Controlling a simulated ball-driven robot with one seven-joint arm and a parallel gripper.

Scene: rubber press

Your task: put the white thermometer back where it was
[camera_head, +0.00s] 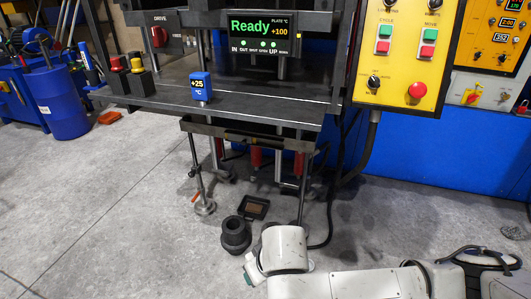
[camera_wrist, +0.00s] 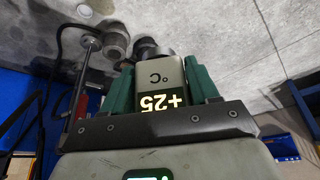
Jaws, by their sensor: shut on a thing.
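In the wrist view my gripper (camera_wrist: 160,84) has its green fingers closed on the two sides of the white thermometer (camera_wrist: 163,72). The thermometer looks pale grey and boxy. Its lit "+25" and "°C" appear upside down in this view. Its far end is partly lost against dark things behind it. In the head view I see my arm at the bottom right, but cannot make out the gripper's fingers or the white thermometer. A separate blue thermometer (camera_head: 200,87) reading +25 stands on the dark press ledge (camera_head: 255,107).
A red and a yellow-topped dark block (camera_head: 137,66) stand left on the ledge. Below it are a dark stepped round part (camera_head: 236,236) and a small black tray (camera_head: 254,208). A yellow control panel (camera_head: 405,55) hangs right. A blue drum (camera_head: 57,101) stands left. The left floor is largely clear.

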